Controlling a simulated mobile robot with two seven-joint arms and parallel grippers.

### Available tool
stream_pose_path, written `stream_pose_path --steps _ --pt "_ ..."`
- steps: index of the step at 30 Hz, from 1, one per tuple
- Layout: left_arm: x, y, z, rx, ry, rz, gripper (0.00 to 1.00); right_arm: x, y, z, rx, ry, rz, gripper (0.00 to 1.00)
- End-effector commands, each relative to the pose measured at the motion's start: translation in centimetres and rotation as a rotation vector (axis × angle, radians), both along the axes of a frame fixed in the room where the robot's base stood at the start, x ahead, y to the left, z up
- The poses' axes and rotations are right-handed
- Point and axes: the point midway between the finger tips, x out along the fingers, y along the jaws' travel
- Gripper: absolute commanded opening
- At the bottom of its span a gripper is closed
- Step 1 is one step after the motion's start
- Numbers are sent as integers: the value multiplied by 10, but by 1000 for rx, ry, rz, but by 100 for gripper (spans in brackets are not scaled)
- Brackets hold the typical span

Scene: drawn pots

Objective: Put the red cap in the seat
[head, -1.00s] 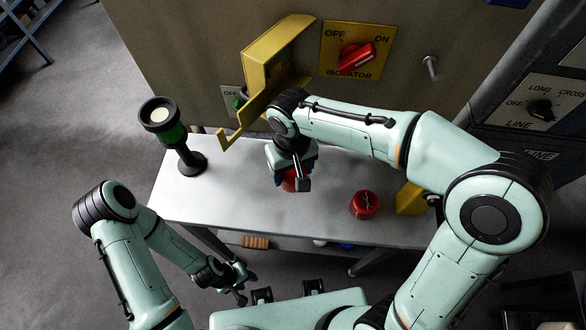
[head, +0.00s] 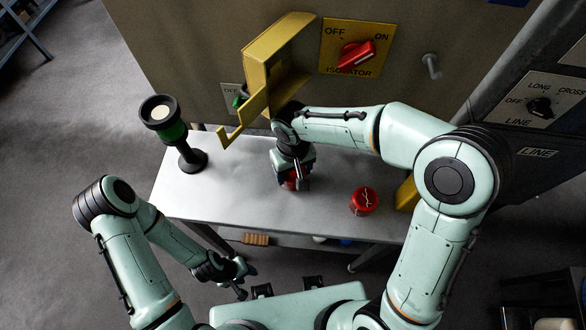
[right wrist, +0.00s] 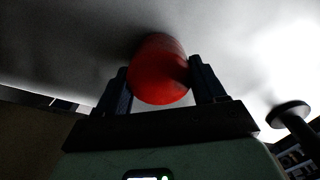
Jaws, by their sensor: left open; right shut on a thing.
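A plain red cap (right wrist: 160,72) sits between the fingers of my right gripper (right wrist: 160,85), which is shut on it close to the grey bench top. In the head view the right gripper (head: 292,180) mostly hides it. A second red cap (head: 364,201) with a white zigzag mark stands on the bench to its right, apart from the gripper. A black stand with a green band (head: 170,131) is at the bench's left end; its cup-like top shows a pale disc. I cannot tell whether this is the seat. My left gripper (head: 241,281) is open and empty in front of the bench.
The grey bench (head: 235,200) is clear between the stand and the right gripper. A yellow hinged cover (head: 257,75) juts from the cabinet behind. A yellow isolator plate (head: 352,50) with a red knob is beside it. A yellow block (head: 407,196) stands at the bench's right end.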

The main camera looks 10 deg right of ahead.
Motion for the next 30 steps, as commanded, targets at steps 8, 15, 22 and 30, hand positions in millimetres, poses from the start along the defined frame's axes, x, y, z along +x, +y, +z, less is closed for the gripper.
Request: stream_pose_path --steps 8,15,22,30 --pt "-3 0 -3 0 3 0 43 0 0 -4 0 0 0 95" --pt "-2 0 -2 0 2 0 43 0 0 -2 0 0 0 95" --pt "2 0 3 0 -2 0 43 1 0 26 1 -5 0 95" --pt "6 0 8 0 -7 0 43 0 0 68 1 -3 1 95"
